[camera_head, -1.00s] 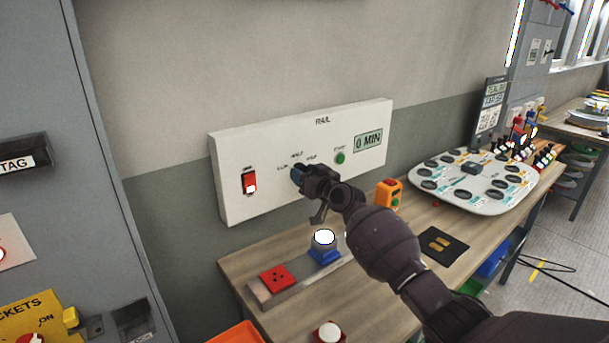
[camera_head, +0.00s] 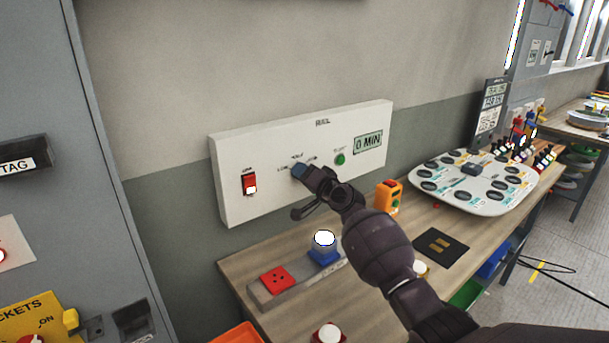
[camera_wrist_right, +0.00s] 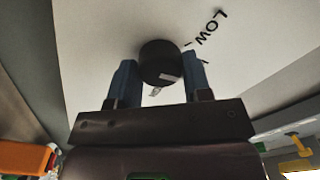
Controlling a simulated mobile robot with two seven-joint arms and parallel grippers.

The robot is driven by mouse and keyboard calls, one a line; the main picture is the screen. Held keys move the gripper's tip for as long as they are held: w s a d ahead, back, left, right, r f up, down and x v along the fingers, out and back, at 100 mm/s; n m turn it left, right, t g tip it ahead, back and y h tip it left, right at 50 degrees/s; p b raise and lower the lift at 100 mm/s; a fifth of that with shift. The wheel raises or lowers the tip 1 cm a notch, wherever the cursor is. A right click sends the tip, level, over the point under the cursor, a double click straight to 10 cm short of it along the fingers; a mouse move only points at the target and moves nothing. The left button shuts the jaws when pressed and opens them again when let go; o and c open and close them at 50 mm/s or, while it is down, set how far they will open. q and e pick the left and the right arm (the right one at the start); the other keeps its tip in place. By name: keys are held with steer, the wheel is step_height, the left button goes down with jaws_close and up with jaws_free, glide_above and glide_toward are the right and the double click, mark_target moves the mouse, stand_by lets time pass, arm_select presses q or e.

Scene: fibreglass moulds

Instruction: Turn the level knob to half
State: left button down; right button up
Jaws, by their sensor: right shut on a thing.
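The level knob (camera_wrist_right: 160,60) is a dark round knob on the white panel (camera_head: 290,195). In the right wrist view it sits between the two blue fingers of my right gripper (camera_head: 301,172), which is shut on it. A small pale mark shows on the knob's near side, and the word LOW (camera_wrist_right: 212,28) is printed up and right of it. In the head view the gripper hides the knob, and small labels show around the fingertips. Which label the knob points to, I cannot tell. My left gripper is not in view.
The panel also carries a red rocker switch (camera_head: 249,184), a green button (camera_head: 340,159) and a display (camera_head: 368,142) reading 0 MIN. Below, the wooden bench (camera_head: 385,270) holds a red block (camera_head: 277,279), an orange box (camera_head: 389,196) and a dark mat (camera_head: 441,247).

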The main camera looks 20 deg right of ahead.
steer(key=shift+m, duration=0.6)
steer(key=o, duration=0.9)
steer(key=v, duration=1.1)
steer(key=shift+p, duration=0.3)
